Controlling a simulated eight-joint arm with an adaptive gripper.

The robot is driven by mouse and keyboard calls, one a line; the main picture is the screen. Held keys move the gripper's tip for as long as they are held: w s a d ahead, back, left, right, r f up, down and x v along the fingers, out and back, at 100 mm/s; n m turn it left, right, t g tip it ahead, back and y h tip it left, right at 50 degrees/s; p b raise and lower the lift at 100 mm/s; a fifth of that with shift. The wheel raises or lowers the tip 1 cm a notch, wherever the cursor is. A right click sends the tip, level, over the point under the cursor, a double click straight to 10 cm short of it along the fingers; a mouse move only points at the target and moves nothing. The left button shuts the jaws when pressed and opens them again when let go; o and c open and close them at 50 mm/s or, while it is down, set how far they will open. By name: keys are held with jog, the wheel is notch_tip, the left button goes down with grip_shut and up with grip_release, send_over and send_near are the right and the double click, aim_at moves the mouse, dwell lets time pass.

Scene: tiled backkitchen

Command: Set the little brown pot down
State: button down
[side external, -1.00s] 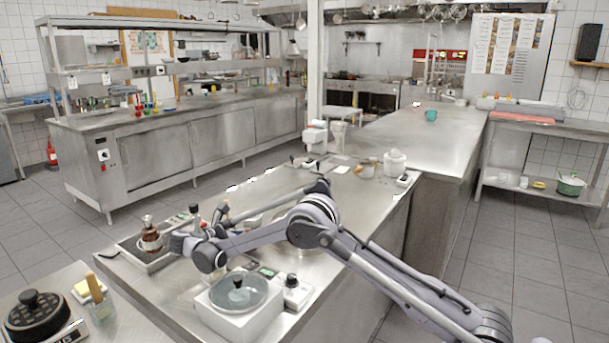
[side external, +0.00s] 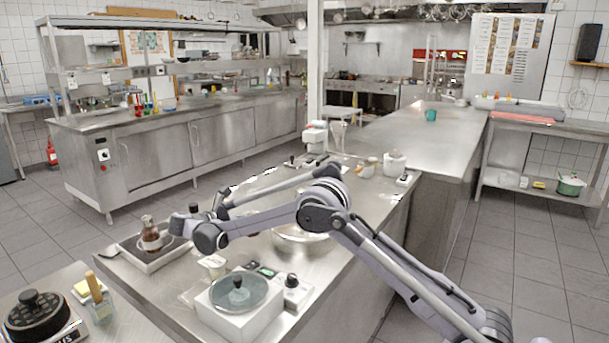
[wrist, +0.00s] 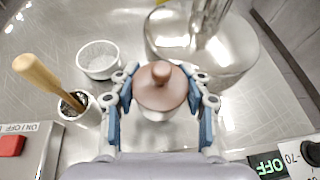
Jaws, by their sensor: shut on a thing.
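The little brown pot (wrist: 152,92), pinkish-brown with a round knob on top, sits between the blue-padded fingers of my gripper (wrist: 160,112) in the wrist view. My gripper is shut on it. The pot looks upright from above. Something pale shows just below it, and I cannot tell whether the pot touches the surface. In the side view the end of my arm (side external: 208,237) is over the near steel counter (side external: 170,290). I cannot make out the pot there.
A large metal bowl (wrist: 225,50), a small white bowl (wrist: 98,60) and a white cup holding a wooden-handled tool (wrist: 42,78) surround the pot. A red-button box (wrist: 12,146) is at left. A tray (side external: 150,265) with a brown bottle (side external: 151,238) stands at the counter's left.

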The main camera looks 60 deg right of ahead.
jog(key=s+d+r, duration=0.6)
jog(key=s+d, duration=0.1)
jog(key=shift+s+d+r, duration=0.2)
jog(key=shift+d, duration=0.1)
notch_tip(320, 180, up, 12)
jog(key=f, duration=0.1)
jog(key=s+d+f+n+t, duration=0.2)
jog(key=s+d, duration=0.2)
jog(key=d, duration=0.6)
jog(key=s+d+f+n+t, duration=0.25)
jog(key=s+d, duration=0.25)
jog(key=d, duration=0.6)
jog(key=s+d+r+n+t, duration=0.15)
jog(key=s+d+r, duration=0.35)
jog(key=s+d, duration=0.6)
notch_tip(320, 180, down, 11)
jog(key=shift+t+y, duration=0.3)
jog(key=shift+y, duration=0.1)
jog(key=w+f, duration=0.2)
jog(key=w, duration=0.1)
jog(key=w+a+f, duration=0.1)
jog(key=w+f, duration=0.1)
jog(key=w, duration=0.2)
jog(key=w+a+f, duration=0.1)
jog(key=w+f, duration=0.2)
jog(key=shift+w+a+f, duration=0.1)
jog(key=shift+w+a, duration=0.05)
jog(key=shift+w, duration=0.05)
jog(key=shift+f, duration=2.05)
